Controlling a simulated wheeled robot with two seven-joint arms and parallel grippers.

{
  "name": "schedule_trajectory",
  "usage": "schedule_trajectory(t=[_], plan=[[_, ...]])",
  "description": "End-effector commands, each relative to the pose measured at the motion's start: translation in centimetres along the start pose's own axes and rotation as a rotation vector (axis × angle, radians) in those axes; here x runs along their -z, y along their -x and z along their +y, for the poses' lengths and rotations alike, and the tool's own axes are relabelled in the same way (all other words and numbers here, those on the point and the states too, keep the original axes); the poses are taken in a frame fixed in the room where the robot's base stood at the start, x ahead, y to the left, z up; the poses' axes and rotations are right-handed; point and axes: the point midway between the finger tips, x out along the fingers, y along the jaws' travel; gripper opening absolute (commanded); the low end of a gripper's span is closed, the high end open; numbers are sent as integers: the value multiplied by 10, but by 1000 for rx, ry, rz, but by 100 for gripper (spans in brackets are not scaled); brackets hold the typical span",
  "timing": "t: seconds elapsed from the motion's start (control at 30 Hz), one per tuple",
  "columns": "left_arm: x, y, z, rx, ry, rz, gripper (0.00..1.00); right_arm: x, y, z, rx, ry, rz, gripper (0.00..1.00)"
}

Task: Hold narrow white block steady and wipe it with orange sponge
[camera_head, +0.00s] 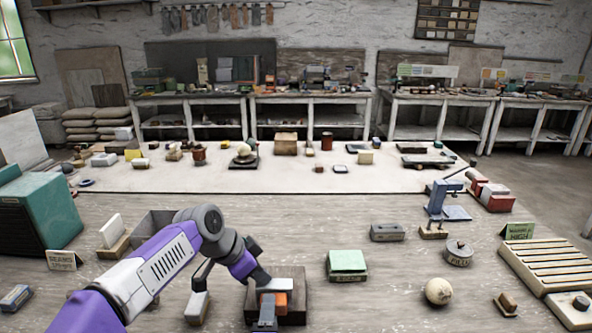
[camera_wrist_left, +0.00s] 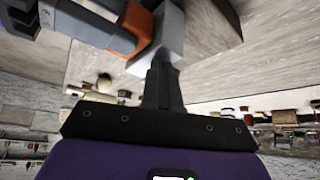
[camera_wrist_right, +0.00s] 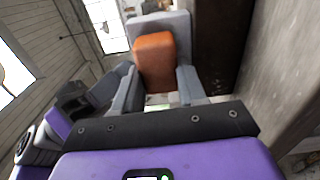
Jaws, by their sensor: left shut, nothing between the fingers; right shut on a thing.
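The narrow white block (camera_head: 275,285) stands on a dark brown wooden base (camera_head: 296,316) at the lower middle of the head view. It also shows in the left wrist view (camera_wrist_left: 171,42). My left gripper (camera_head: 261,277) is shut and empty, its fingertips at the block and seemingly against it. My right gripper (camera_wrist_right: 157,88) is shut on the orange sponge (camera_wrist_right: 155,60). The sponge is at the block's near face and seems to touch it; it also shows in the left wrist view (camera_wrist_left: 136,32). My left arm hides part of the table behind.
A green box (camera_head: 347,262) stands right of the base, with a pale ball (camera_head: 439,291) farther right. A white-and-grey piece (camera_head: 198,298) lies left of the base. A white upright block (camera_head: 112,231) stands at the left. The table between the green box and ball is clear.

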Motion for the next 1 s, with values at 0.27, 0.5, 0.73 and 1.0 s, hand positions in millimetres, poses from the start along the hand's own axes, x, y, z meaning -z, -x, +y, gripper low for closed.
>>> schedule_trajectory(t=[0.27, 0.5, 0.73, 1.0], plan=[[-6, -6, 1, -12, 4, -18, 0, -4, -2, 0, -1, -1, -10, 3], [-6, -6, 1, -12, 4, -18, 0, 8, 7, 0, -1, -1, -5, 3], [-6, -6, 1, -12, 4, -18, 0, 15, 13, 0, 0, -1, -6, 3], [-6, -6, 1, -12, 4, -18, 0, 16, 13, 0, 0, -1, -5, 3]])
